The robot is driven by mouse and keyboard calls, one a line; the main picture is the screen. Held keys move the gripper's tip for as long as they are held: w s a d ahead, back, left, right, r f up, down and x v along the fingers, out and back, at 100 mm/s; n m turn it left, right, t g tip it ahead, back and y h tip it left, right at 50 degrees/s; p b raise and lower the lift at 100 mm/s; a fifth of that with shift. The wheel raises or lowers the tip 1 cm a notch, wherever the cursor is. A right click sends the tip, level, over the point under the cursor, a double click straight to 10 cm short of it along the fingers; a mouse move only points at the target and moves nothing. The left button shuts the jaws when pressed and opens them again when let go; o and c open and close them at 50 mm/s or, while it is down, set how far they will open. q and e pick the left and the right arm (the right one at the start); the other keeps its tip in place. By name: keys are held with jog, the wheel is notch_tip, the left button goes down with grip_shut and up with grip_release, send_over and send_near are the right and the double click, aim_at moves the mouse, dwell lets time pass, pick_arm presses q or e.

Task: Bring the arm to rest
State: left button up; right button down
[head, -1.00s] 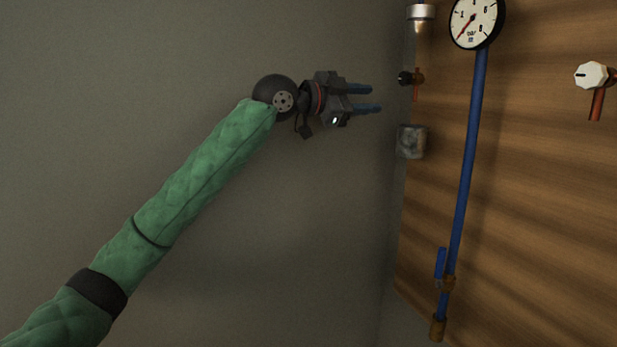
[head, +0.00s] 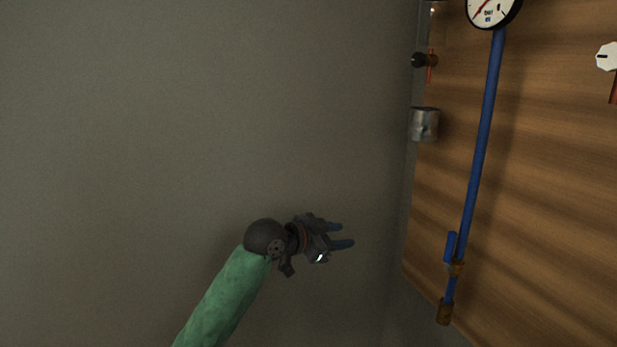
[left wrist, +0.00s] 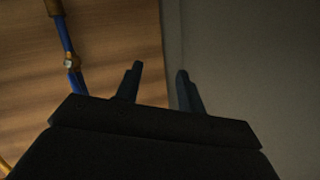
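My left arm, in a green sleeve, comes in from the bottom left of the head view. Its gripper (head: 345,235) is in front of the bare grey wall, to the left of the wooden panel (head: 540,200) and apart from it. Its two blue-grey fingers are spread with nothing between them. In the left wrist view the same fingers (left wrist: 160,75) stand apart and empty, with the panel on the left and grey surface on the right. My right gripper is in neither view.
The panel carries a blue pipe (head: 482,140) with a blue lever valve (head: 450,247), a pressure gauge (head: 491,8), a white knob (head: 607,57) and a dark knob (head: 420,60). A grey metal cylinder (head: 424,124) sits at the panel's left edge. The space left of the panel is free.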

pick_arm(q)
jog(key=s+a+f+n+y, duration=0.25)
jog(key=s+a+f, duration=0.2)
jog(key=f, duration=0.45)
jog(key=s+a+f+n+y, duration=0.2)
jog(key=s+a+f+n, duration=0.15)
jog(key=s+f, duration=0.4)
jog(key=s+a+f+n+y, duration=0.2)
jog(key=s+a+f, duration=0.25)
jog(key=f, duration=0.65)
jog(key=s+a+f+n+g+y, duration=0.2)
jog(key=s+a+f, duration=0.25)
jog(key=s, duration=0.35)
jog(key=s+a+f+n+g+y, duration=0.1)
jog(key=s+a+f+y, duration=0.1)
jog(key=s+a+f, duration=0.5)
jog(key=s+a+f+n+g+y, duration=0.15)
jog(key=s+a, duration=0.35)
jog(key=s, duration=0.5)
jog(key=s+d+f+g, duration=0.1)
jog(key=s+d+f, duration=0.1)
jog(key=f, duration=1.4)
jog(key=s+d+f+g, duration=0.1)
jog(key=s+d+f, duration=0.1)
jog(key=f, duration=1.5)
jog(key=shift+d+n+h, duration=0.3)
jog(key=shift+d+n, duration=0.05)
jog(key=shift+d, duration=0.2)
jog(key=shift+w, duration=0.15)
